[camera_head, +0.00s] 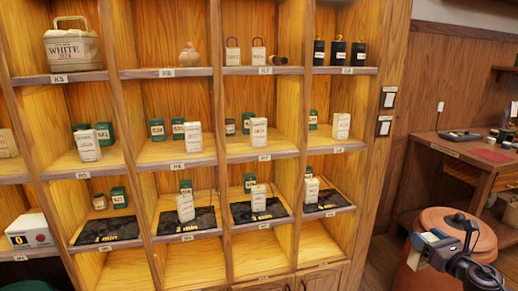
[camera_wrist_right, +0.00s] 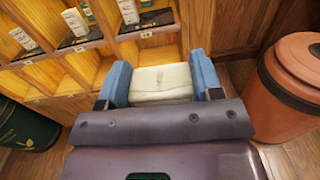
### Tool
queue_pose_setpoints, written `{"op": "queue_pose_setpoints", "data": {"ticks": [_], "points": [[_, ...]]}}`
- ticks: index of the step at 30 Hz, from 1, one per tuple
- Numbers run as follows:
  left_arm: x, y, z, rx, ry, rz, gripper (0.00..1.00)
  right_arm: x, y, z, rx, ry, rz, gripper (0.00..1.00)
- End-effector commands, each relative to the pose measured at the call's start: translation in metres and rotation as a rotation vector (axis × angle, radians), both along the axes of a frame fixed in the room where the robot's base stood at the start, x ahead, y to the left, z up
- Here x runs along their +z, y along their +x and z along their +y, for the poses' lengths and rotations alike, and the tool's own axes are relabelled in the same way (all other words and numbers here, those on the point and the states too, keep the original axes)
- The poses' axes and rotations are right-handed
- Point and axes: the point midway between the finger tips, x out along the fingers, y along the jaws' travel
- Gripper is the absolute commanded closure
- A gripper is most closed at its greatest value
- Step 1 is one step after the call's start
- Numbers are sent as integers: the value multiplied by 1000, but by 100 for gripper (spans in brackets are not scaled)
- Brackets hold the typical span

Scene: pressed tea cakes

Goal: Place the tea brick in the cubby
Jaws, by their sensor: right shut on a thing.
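The tea brick (camera_wrist_right: 160,83) is a pale, wrapped block in the right wrist view. My right gripper (camera_wrist_right: 161,76) is shut on it, with one blue finger at each side. In the head view my right gripper (camera_head: 430,241) is at the lower right, in front of the round terracotta bin and right of the shelf. The wooden shelf has several cubbies. In its bottom row, the cubbies at the left (camera_head: 190,265), middle (camera_head: 257,254) and right (camera_head: 318,245) look empty. I cannot tell which cubby the task means. My left gripper is not in view.
Upper cubbies hold white boxes (camera_head: 258,131), green tins (camera_head: 105,132) and dark mats (camera_head: 258,210). The terracotta bin (camera_head: 480,240) stands right of the shelf. A digital scale (camera_head: 30,233) is at the left, and a wooden desk (camera_head: 460,150) at the right.

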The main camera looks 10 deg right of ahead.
Motion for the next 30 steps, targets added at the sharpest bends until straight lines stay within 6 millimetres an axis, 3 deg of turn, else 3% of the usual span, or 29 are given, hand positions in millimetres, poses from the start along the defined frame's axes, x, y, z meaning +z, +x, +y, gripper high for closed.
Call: {"op": "queue_pose_setpoints", "data": {"ticks": [8,30], "points": [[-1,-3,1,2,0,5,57,7,1,-22,3,0,2,68],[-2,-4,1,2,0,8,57,27,4,-34,-84,-6,4,68]]}}
